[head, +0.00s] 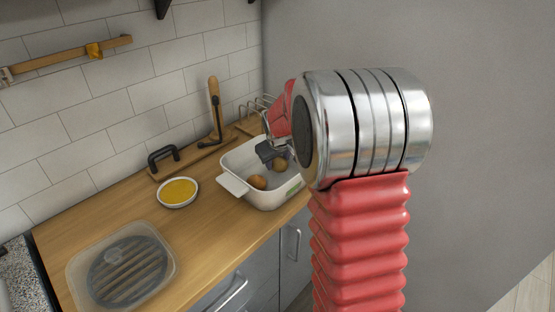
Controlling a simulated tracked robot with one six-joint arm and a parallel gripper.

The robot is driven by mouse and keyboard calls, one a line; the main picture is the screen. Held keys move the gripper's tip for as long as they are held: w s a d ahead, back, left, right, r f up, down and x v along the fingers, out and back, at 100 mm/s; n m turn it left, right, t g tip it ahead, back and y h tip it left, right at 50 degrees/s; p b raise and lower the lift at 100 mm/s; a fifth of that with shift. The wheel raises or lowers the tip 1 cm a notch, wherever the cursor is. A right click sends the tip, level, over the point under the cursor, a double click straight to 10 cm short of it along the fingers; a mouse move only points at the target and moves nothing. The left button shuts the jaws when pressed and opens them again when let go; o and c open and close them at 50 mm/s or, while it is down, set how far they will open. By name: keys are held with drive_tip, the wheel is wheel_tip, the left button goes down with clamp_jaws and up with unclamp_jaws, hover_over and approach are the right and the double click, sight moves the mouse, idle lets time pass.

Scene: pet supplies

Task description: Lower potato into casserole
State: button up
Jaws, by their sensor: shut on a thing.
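The casserole (267,200) is a white, rounded rectangular dish with side handles, standing on the wooden counter against the grey wall. One brown potato (257,182) lies inside it near the left end. My gripper (275,156) reaches in over the casserole from the upper right, its dark jaws shut on a second brown potato (281,165). That potato shows at or below the rim level, inside the dish's outline. I cannot tell whether it touches the bottom. My arm's silver joint and red sleeve fill the right foreground and hide what is behind them.
A white bowl with yellow contents (178,192) stands left of the casserole. A clear container with a dark ridged piece (128,268) sits at the counter's front left. A black-handled board (163,157) and a wire rack (258,108) are behind. Bare counter lies in front of the bowl.

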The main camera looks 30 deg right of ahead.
drive_tip(key=shift+f, duration=0.85)
idle(0.8)
drive_tip(key=o, duration=1.2)
drive_tip(key=shift+s, duration=0.1)
drive_tip(key=v, duration=1.3)
drive_tip(key=shift+s+a+r, duration=0.1)
drive_tip(key=shift+r, duration=0.2)
